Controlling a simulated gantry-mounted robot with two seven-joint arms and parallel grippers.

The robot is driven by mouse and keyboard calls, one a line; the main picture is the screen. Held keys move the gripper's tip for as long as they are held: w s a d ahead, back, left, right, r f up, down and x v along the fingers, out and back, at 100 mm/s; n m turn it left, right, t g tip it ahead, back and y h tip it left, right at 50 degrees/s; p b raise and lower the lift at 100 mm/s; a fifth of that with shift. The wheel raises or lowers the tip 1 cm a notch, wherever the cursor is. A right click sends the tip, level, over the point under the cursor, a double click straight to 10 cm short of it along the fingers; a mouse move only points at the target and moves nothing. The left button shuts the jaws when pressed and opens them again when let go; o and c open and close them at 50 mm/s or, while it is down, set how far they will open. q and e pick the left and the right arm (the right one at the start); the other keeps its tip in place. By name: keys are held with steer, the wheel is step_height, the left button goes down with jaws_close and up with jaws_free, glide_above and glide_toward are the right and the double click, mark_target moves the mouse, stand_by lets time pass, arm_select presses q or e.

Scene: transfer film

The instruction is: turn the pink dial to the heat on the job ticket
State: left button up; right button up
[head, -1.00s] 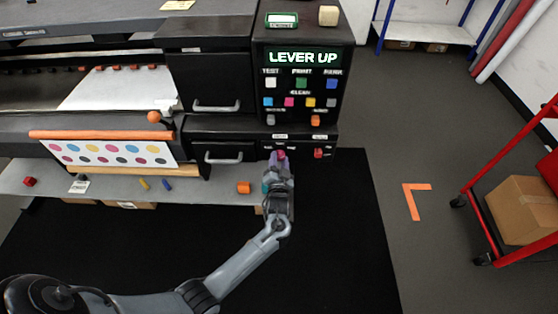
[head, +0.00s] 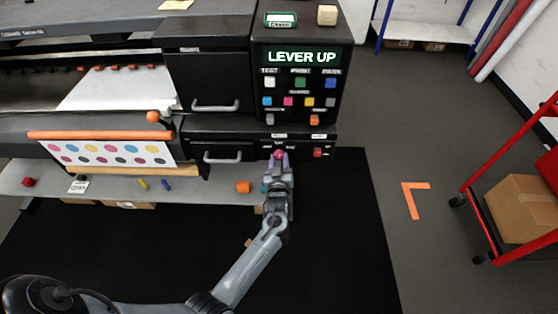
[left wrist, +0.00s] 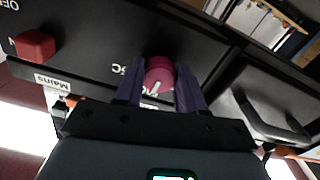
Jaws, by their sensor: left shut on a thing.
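The pink dial (head: 279,154) is on the black front panel below the control box, left of a red switch (head: 317,152). My left gripper (head: 279,160) reaches it from below and is shut on it. In the left wrist view the pink dial (left wrist: 159,73) sits between the two purple fingers of my left gripper (left wrist: 159,80), with a pale pointer mark on its face. The lettering around it is partly hidden by the fingers. A small yellow paper (head: 177,4) lies on top of the machine; I cannot read it. My right gripper is not in view.
The red switch (left wrist: 35,45) is close to my left gripper, beside a "Mains" label. A drawer handle (head: 222,158) is left of the dial. The screen (head: 302,57) reads "LEVER UP". A red cart (head: 500,180) stands right; the black mat (head: 345,230) is clear on the right.

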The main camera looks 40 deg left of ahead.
arm_select(q)
steer(key=shift+n, duration=0.4)
steer(key=o, duration=1.1)
steer(key=shift+c, duration=0.2)
steer(key=shift+m, duration=0.3)
